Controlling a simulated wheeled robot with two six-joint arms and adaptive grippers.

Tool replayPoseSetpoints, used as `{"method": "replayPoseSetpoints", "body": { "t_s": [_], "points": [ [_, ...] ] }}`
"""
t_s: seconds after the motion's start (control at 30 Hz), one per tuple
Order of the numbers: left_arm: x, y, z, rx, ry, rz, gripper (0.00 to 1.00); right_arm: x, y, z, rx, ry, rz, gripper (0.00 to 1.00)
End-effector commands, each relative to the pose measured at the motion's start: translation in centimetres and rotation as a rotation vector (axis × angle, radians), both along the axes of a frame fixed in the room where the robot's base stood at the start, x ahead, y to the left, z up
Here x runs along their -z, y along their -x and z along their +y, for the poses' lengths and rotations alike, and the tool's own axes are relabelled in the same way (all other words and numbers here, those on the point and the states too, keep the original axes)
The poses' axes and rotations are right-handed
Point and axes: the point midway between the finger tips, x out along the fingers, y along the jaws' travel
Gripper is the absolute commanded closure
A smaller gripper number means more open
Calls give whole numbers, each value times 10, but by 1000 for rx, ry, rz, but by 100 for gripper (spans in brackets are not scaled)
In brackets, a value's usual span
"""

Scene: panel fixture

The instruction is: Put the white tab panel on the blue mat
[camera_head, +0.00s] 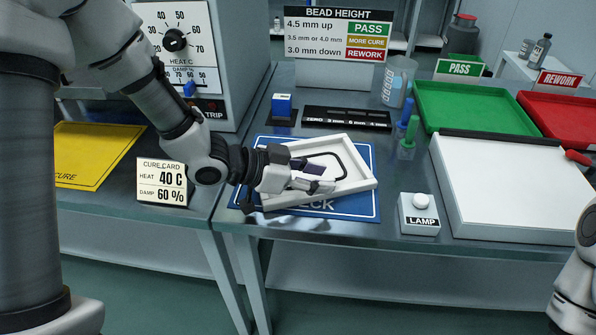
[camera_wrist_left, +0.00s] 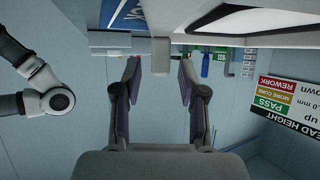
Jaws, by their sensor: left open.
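The white tab panel (camera_head: 360,184) is a shallow white tray with a raised rim and a black bead line inside. It sits over the blue mat (camera_head: 365,208), turned at a slant, and hides much of the mat's lettering. From the head I cannot tell whether it rests flat. My left gripper (camera_head: 316,178) is over the panel's left part and covers some of it. In the left wrist view its two fingers (camera_wrist_left: 159,66) are apart, with a pale block, seemingly the panel's tab (camera_wrist_left: 160,50), between their tips. My right gripper is out of view.
A small lamp box (camera_head: 419,214) stands right of the mat, beside a large white board (camera_head: 510,185). A cure card (camera_head: 161,183) is to the left.

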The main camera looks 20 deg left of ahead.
Motion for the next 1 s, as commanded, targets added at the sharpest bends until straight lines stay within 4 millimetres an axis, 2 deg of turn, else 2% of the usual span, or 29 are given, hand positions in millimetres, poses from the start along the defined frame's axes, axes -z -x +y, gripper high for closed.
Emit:
{"method": "replayPoseSetpoints", "body": {
  "t_s": [0.3,0.5,0.6,1.0],
  "points": [
    [-29,31,37,-3,11,-5,59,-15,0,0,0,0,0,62],
    [-42,49,59,-1,11,-6,59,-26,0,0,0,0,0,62],
    [-46,54,69,-9,8,-8,59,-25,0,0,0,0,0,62],
    [-51,67,80,2,2,-1,59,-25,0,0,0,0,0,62]
  ]
}}
